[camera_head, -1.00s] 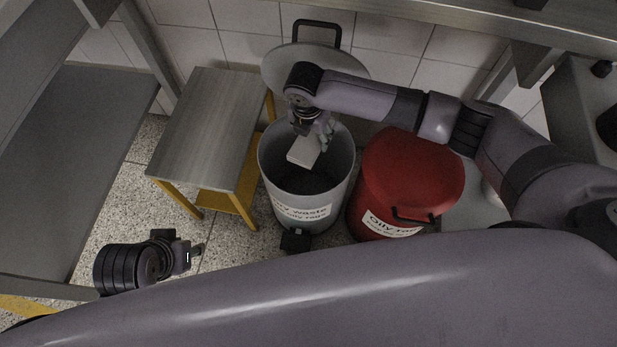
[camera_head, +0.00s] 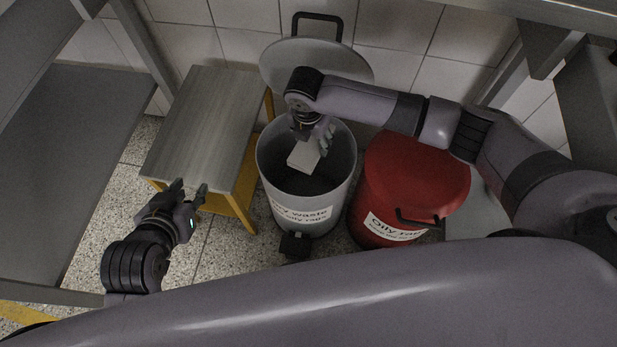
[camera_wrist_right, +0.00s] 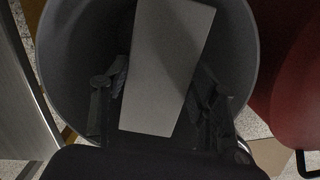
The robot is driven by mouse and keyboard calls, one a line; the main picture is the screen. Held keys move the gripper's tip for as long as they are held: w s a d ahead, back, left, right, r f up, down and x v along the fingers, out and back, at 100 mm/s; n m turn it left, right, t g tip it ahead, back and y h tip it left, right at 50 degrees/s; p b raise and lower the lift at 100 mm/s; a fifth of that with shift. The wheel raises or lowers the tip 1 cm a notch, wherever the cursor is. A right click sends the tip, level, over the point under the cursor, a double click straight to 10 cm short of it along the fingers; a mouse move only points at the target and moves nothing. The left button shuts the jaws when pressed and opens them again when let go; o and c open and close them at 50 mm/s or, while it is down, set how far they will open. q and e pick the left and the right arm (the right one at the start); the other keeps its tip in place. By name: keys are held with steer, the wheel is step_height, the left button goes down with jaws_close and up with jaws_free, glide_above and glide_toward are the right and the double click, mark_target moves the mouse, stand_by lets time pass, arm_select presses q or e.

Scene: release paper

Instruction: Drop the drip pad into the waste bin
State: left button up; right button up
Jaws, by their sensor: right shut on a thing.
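The drip pad (camera_head: 304,157) is a pale grey flat rectangular piece. My right gripper (camera_head: 318,143) is shut on it and holds it tilted over the open mouth of the grey waste bin (camera_head: 285,206). In the right wrist view the pad (camera_wrist_right: 165,70) lies between the two fingers of the gripper (camera_wrist_right: 160,95), with the dark inside of the bin (camera_wrist_right: 75,60) around it. The bin's lid (camera_head: 345,72) stands open at the back. My left gripper (camera_head: 188,190) is open and empty, near the front of the small table.
A red lidded bin (camera_head: 410,175) labelled for oily rags stands right of the grey bin. A small metal-topped table (camera_head: 205,125) with yellow legs stands left of it. A grey bench (camera_head: 65,150) is at far left. A black pedal (camera_head: 295,245) is at the grey bin's front.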

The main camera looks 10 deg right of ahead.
steer(key=o, duration=1)
steer(key=shift+o, duration=0.2)
step_height(320, 180, up, 12)
steer(key=s+a, duration=0.1)
steer(key=shift+s, duration=0.2)
steer(key=shift+a+f, duration=0.1)
